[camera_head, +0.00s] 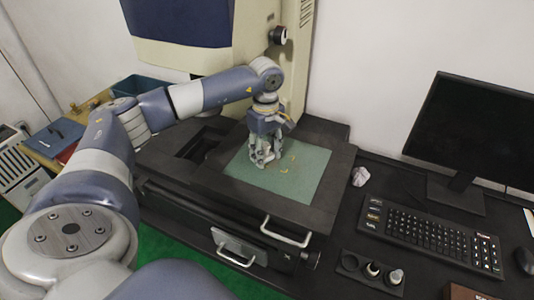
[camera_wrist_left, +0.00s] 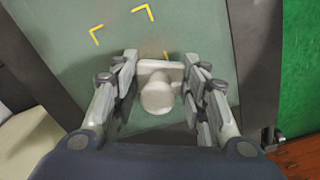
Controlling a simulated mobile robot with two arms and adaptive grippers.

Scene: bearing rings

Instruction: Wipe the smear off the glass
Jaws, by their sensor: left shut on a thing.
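The glass (camera_head: 310,185) is a pale green plate set in a dark stage, with yellow corner marks on it. It also shows in the left wrist view (camera_wrist_left: 65,75). My left gripper (camera_head: 264,161) points down over the left part of the glass. In the left wrist view my left gripper (camera_wrist_left: 158,98) is shut on a pale wiping block (camera_wrist_left: 158,92) with a round knob. The block seems to be on or just above the glass; contact is unclear. A faint brownish smear (camera_wrist_left: 150,47) shows just beyond the block. My right gripper is out of view.
A crumpled white piece (camera_head: 360,176) lies right of the stage. A keyboard (camera_head: 430,235), a monitor (camera_head: 470,130) and a holder with small round parts (camera_head: 372,269) stand on the dark bench. The machine's column (camera_head: 298,70) rises behind the glass. Metal handles (camera_head: 286,232) stick out in front.

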